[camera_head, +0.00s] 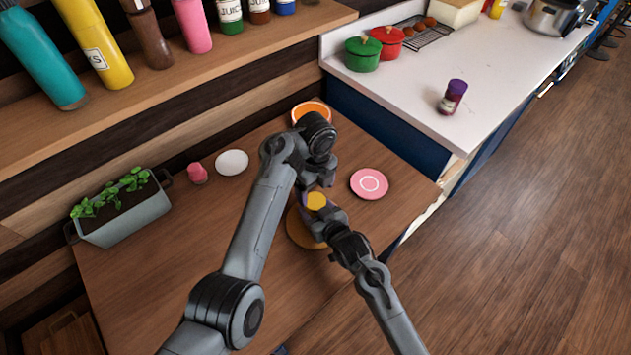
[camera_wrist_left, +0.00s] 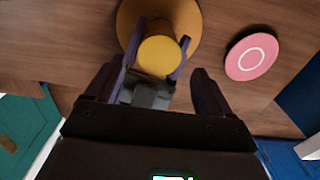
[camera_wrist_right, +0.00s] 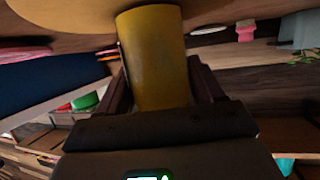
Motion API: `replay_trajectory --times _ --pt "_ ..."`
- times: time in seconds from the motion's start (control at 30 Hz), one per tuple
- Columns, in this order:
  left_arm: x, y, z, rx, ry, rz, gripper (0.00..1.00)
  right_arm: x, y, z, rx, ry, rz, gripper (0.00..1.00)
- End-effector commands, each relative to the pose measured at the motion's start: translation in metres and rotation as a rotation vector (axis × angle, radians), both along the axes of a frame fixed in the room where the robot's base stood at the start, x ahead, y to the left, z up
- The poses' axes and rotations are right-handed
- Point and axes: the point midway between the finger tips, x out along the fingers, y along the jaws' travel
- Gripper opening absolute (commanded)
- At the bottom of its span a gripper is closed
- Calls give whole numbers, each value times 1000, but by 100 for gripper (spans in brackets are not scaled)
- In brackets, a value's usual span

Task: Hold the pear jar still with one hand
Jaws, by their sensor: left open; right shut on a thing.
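A yellow jar (camera_head: 316,201), the only jar on the table that fits the pear jar, stands on a round wooden board (camera_head: 298,233). No label shows. It also shows in the left wrist view (camera_wrist_left: 158,56) and, upside down, in the right wrist view (camera_wrist_right: 155,60). My right gripper (camera_head: 322,211) is shut on the jar, one finger on each side. My left gripper (camera_head: 320,186) is open and empty, just behind the jar in the head view. In the left wrist view its fingers (camera_wrist_left: 152,88) are spread, apart from the jar, with the right gripper between.
A pink plate (camera_head: 369,184) lies right of the jar, an orange bowl (camera_head: 312,110) behind. A white dish (camera_head: 232,163), a small pink item (camera_head: 197,173) and a planter (camera_head: 125,215) stand at left. A purple-lidded jar (camera_head: 453,97) is on the white counter.

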Motion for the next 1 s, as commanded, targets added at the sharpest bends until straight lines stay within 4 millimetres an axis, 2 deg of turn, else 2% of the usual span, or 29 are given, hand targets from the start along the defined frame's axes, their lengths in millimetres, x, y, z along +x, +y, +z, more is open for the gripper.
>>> replay_trajectory --times 0.1,0.3,0.73,1.0 --pt "-1 1 -17 2 1 0 82 0 1 0 0 0 1 0" --pt "0 0 -36 1 1 1 82 0 1 0 0 0 1 0" --pt "0 0 -44 -1 -1 1 82 0 1 0 0 0 1 0" --pt "0 0 -43 -1 -1 1 42 0 1 0 1 0 2 0"
